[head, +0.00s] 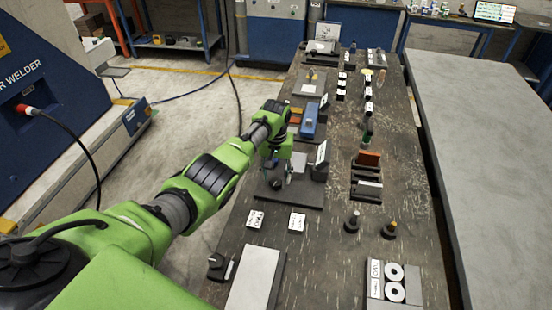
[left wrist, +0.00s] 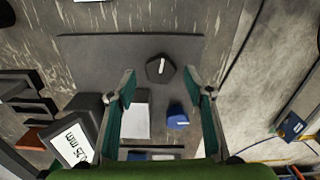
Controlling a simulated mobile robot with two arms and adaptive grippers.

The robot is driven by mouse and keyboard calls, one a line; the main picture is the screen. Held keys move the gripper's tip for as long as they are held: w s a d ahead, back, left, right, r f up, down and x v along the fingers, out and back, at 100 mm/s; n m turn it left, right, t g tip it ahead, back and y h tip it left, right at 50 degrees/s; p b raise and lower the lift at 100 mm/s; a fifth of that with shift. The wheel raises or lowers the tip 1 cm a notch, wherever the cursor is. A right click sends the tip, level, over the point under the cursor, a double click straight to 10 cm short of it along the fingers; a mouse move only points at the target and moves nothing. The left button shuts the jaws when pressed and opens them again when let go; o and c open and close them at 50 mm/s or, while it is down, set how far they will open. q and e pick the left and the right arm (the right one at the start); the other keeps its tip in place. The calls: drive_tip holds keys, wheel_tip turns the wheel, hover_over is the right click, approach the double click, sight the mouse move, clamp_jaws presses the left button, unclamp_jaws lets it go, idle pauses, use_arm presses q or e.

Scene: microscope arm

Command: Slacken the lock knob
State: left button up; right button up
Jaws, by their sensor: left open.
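A dark, many-sided knob (left wrist: 160,68) with a white mark on its top stands on a flat dark base plate (left wrist: 90,48) in the left wrist view. I take it to be the lock knob. My left gripper (left wrist: 160,85) is open, with one finger to each side of the knob's near side and nothing held. I cannot tell its height above the knob. My right gripper is not in view.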

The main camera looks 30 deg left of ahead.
sight(276, 182)
use_arm(q)
wheel_tip(276, 182, up, 10)
idle(0.3)
drive_tip(key=shift+s+f, duration=0.1)
drive_tip(key=shift+f, duration=0.05)
idle(0.3)
